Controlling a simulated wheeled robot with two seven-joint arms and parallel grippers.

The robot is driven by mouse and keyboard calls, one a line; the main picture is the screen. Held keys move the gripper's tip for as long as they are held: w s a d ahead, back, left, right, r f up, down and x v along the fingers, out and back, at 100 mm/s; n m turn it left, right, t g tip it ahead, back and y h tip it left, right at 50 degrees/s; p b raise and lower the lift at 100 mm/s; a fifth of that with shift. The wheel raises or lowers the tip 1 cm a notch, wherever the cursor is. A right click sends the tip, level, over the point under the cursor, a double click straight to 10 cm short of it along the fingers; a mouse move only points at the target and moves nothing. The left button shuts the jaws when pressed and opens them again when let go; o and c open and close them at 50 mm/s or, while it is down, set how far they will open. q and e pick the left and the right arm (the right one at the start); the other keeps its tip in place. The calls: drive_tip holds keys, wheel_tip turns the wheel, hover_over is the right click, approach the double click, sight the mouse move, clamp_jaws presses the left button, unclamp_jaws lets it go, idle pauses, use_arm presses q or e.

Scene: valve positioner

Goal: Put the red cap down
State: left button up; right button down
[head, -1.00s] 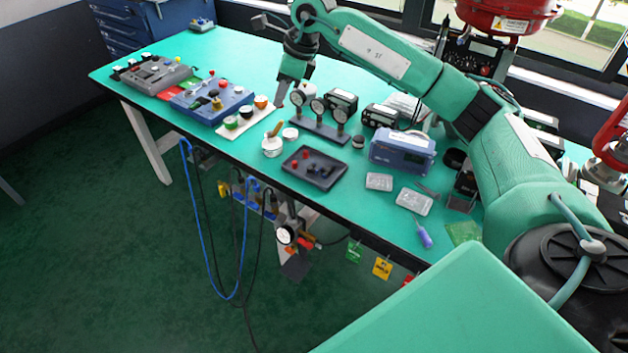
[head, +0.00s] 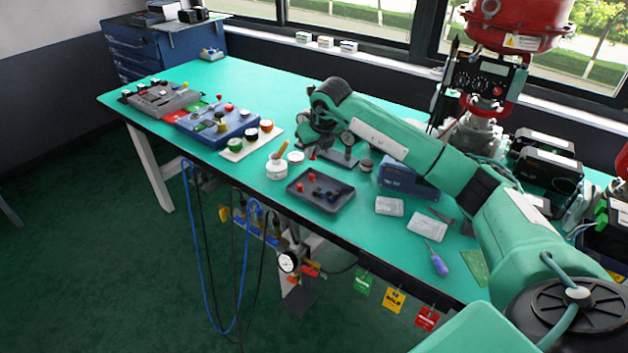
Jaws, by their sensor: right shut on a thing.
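My right gripper (head: 313,147) comes down from the arm at the right and is shut on a small red cap (head: 312,155) at its fingertips. It holds the cap above the table, behind the dark parts tray (head: 342,203) in the picture. The fingers are small and partly hidden by the wrist. The tray holds small red parts (head: 312,177) and several black fittings (head: 333,196). The blue positioner (head: 190,128) lies to the left, with a red knob on top. My left gripper is not in view.
A white jar with a brush (head: 276,170) stands left of the tray. A white mat (head: 233,157) holds coloured pots. Gauges on a dark stand (head: 340,160) sit close beside the gripper. A purple-handled screwdriver (head: 438,264) lies near the front edge.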

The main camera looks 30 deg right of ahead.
hover_over(311, 186)
drive_tip(key=s, duration=0.1)
drive_tip(key=f, duration=0.6)
drive_tip(key=shift+s, duration=0.2)
wheel_tip(311, 186, down, 4)
drive_tip(key=shift+r+p, duration=0.1)
drive_tip(key=shift+p, duration=0.2)
drive_tip(key=shift+f, duration=0.35)
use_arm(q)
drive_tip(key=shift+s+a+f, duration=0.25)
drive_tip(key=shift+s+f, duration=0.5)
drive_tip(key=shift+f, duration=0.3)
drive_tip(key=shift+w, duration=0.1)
use_arm(e)
drive_tip(key=c, duration=1.8)
unclamp_jaws()
drive_tip(key=shift+o, duration=0.3)
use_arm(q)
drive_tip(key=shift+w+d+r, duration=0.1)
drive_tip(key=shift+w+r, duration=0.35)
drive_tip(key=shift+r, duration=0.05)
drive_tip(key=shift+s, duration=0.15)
use_arm(e)
drive_tip(key=shift+r, duration=0.1)
